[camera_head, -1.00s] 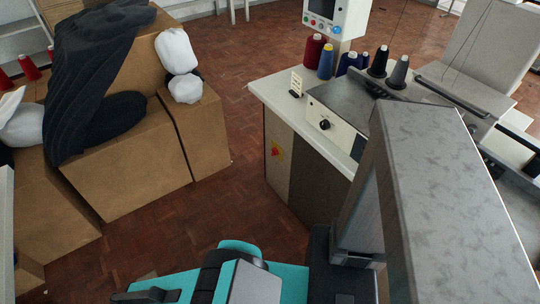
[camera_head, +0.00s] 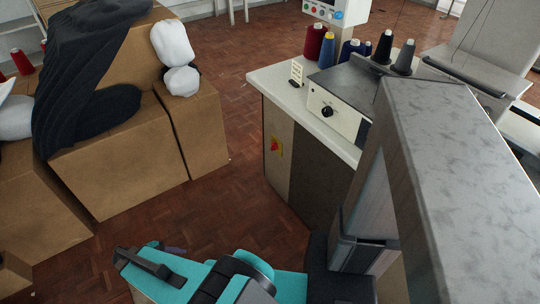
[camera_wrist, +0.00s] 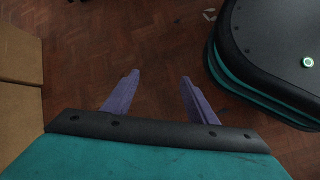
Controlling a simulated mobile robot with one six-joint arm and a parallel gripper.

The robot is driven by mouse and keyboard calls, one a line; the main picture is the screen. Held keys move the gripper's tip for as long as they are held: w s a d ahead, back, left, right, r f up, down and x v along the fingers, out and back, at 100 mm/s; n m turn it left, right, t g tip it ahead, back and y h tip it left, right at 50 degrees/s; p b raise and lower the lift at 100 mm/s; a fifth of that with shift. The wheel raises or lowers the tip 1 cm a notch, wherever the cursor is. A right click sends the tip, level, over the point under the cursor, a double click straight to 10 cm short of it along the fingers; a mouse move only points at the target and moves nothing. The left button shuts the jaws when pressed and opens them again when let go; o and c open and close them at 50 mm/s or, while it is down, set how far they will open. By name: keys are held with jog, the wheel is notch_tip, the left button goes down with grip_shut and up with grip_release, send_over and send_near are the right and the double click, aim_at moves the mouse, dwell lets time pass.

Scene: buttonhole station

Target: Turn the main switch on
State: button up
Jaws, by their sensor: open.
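My gripper (camera_wrist: 160,92) shows in the wrist view as two purple fingers spread apart, empty, above the wooden floor. In the head view my teal wrist is low in the picture, in front of the cabinet and apart from it, and the fingers are mostly hidden.
Cardboard boxes (camera_head: 120,165) with dark and white cloth stand on the left. A control box with a black knob (camera_head: 327,112) and thread cones (camera_head: 315,42) sit on the white worktop (camera_head: 262,78). Parquet floor (camera_head: 200,222) is free between boxes and cabinet.

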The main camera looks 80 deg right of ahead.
jog(key=d+f+n+g+h+b, duration=0.15)
jog(key=d+b, duration=0.25)
jog(key=d, duration=1.2)
jog(key=n+g+h+b, duration=0.4)
jog(key=g+h+b, duration=0.2)
jog(key=b, duration=0.6)
send_near(273, 146)
jog(key=w+a, duration=0.1)
jog(key=w, duration=0.1)
jog(key=w+a+f, duration=0.1)
jog(key=w+a, duration=0.1)
jog(key=shift+w+a+f, duration=0.1)
jog(key=shift+w, duration=0.1)
jog(key=b+x, duration=0.2)
jog(key=x, duration=1.1)
jog(key=shift+s+d, duration=0.2)
jog(key=shift+s, duration=0.1)
